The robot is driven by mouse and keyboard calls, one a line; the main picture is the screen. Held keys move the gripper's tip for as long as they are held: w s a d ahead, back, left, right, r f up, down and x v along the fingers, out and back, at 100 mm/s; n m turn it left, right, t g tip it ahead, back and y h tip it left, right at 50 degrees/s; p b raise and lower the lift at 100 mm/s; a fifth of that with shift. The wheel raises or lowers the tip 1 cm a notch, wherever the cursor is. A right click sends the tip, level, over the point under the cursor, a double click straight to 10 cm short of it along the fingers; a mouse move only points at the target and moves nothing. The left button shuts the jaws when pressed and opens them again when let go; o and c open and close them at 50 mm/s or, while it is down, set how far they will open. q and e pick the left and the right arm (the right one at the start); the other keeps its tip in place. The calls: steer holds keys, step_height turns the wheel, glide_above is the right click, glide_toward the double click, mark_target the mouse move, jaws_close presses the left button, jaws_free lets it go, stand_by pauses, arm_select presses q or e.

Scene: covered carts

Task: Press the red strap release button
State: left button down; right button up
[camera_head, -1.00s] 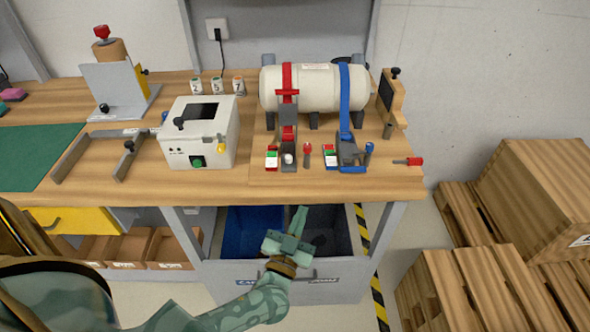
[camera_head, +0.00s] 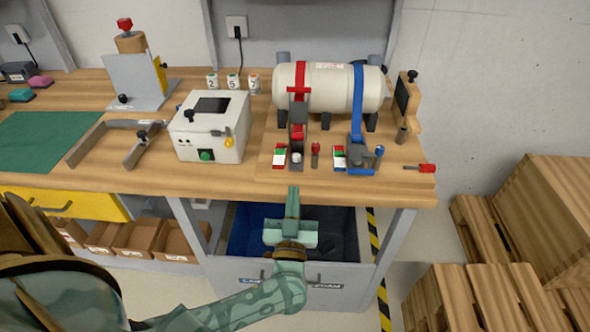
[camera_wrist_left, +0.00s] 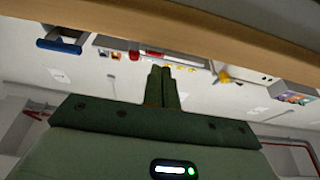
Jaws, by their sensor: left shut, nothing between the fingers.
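A white tank (camera_head: 335,88) lies on a grey stand on the wooden workbench (camera_head: 225,180). A red strap (camera_head: 300,78) and a blue strap (camera_head: 358,85) wrap it. The red strap runs down to a dark buckle (camera_head: 297,112), with a pale round button (camera_head: 296,157) at its near end. A red-topped pin (camera_head: 315,148) stands to its right; I cannot tell for certain which part is the release button. My left gripper (camera_head: 292,190) is shut and empty, at the bench's front edge below the red strap. It also shows in the left wrist view (camera_wrist_left: 162,70). My right gripper is out of view.
A white box (camera_head: 208,128) with a green button stands left of the tank. A red-ended handle (camera_head: 425,168) sticks out at the bench's right end. An open drawer (camera_head: 345,250) lies under the bench, beneath my gripper. Wooden crates (camera_head: 545,215) stand at right.

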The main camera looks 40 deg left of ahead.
mark_target(295, 168)
arm_select(q)
steer(key=b+x, duration=0.1)
steer(key=x, duration=0.8)
steer(key=shift+w+a+r, duration=0.1)
steer(key=shift+w+a, duration=0.05)
steer(key=shift+w, duration=0.2)
